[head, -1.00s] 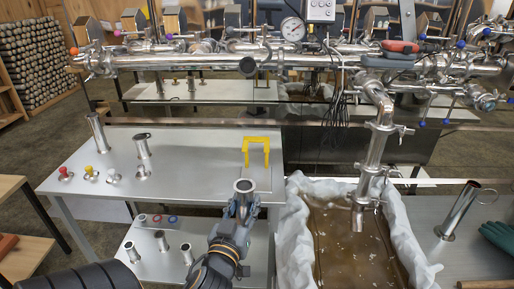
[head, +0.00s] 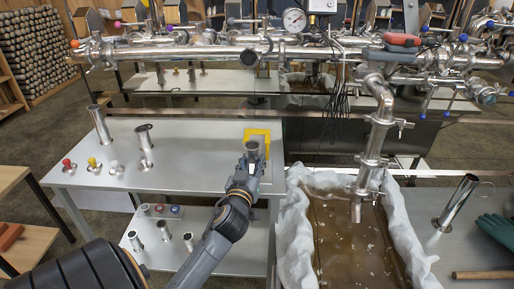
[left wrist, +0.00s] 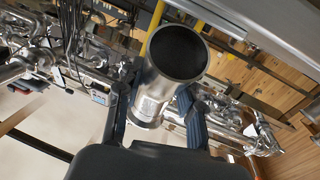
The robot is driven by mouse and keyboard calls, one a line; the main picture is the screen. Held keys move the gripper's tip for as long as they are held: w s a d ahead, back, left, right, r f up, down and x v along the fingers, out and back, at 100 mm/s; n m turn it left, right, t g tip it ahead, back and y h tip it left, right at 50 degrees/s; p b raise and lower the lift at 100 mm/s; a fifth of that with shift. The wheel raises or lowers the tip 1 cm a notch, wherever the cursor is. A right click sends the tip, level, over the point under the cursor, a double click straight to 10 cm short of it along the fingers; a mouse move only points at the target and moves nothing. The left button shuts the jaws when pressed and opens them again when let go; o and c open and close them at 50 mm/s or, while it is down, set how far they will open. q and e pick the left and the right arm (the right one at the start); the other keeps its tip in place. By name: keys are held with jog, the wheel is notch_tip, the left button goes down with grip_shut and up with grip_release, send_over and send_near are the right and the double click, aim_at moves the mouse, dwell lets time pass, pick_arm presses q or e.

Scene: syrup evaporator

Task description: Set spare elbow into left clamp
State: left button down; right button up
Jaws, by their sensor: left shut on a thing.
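My left gripper (head: 247,168) is shut on a short steel pipe piece, which looks like the spare elbow (head: 252,149), its round open end upward. In the left wrist view the elbow (left wrist: 153,92) stands between the two dark fingers (left wrist: 153,112), its dark opening toward the camera. It is beside a yellow U-shaped bracket (head: 262,133) at the table's right end; whether they touch I cannot tell. Which fitting is the left clamp I cannot tell; steel pipes with knobbed clamps (head: 200,52) run across the back. My right gripper is not in view.
The steel table (head: 190,175) carries upright tubes (head: 101,125) and small knobbed fittings (head: 92,165) at left. A lower shelf holds several short tubes (head: 164,231). Right of my arm is a cloth-lined pan (head: 296,235) of brown liquid, with a downpipe (head: 372,150) above it.

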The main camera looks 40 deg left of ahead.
pick_arm(q)
jog(key=x, duration=0.5)
jog(key=shift+r+p, duration=0.2)
jog(key=shift+p, duration=0.1)
jog(key=shift+w+a+p, duration=0.2)
jog(key=shift+w+p, duration=0.15)
jog(key=shift+f, duration=0.15)
jog(key=shift+f+b, duration=0.15)
jog(key=shift+b, duration=0.15)
jog(key=c, duration=0.8)
grip_release()
jog(key=shift+c, duration=0.2)
